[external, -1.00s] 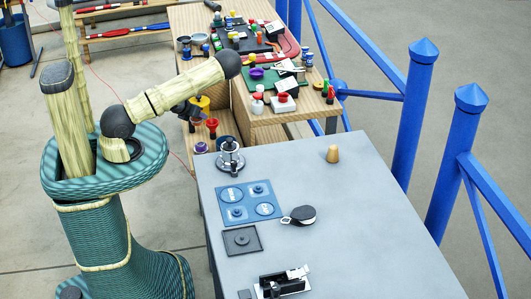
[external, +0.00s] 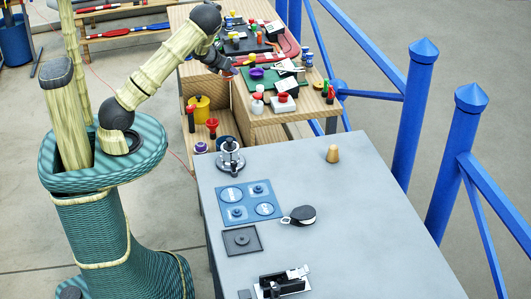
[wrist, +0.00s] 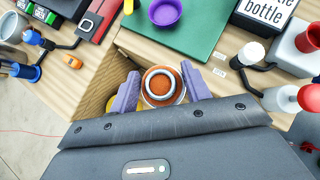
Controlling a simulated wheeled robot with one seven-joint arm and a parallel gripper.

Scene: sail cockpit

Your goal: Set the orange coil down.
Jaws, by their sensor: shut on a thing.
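In the wrist view, the orange coil (wrist: 153,98) sits between the two purple fingers of my gripper (wrist: 160,90), with a pale ring in its middle. My gripper is shut on it. In the external view, my gripper (external: 229,69) is small and dark, in the air by the left edge of the wooden bench (external: 268,118). The coil is too small there to make out clearly. In the wrist view, the bench edge and a gap lie below and around the coil.
A green mat (wrist: 180,25) with a purple bowl (wrist: 164,11) lies on the bench. A white bottle (wrist: 281,99) with a red cap stands at the right. Several jars and tools crowd the bench. The grey table (external: 330,210) has wide bare areas. Blue posts (external: 413,120) stand at right.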

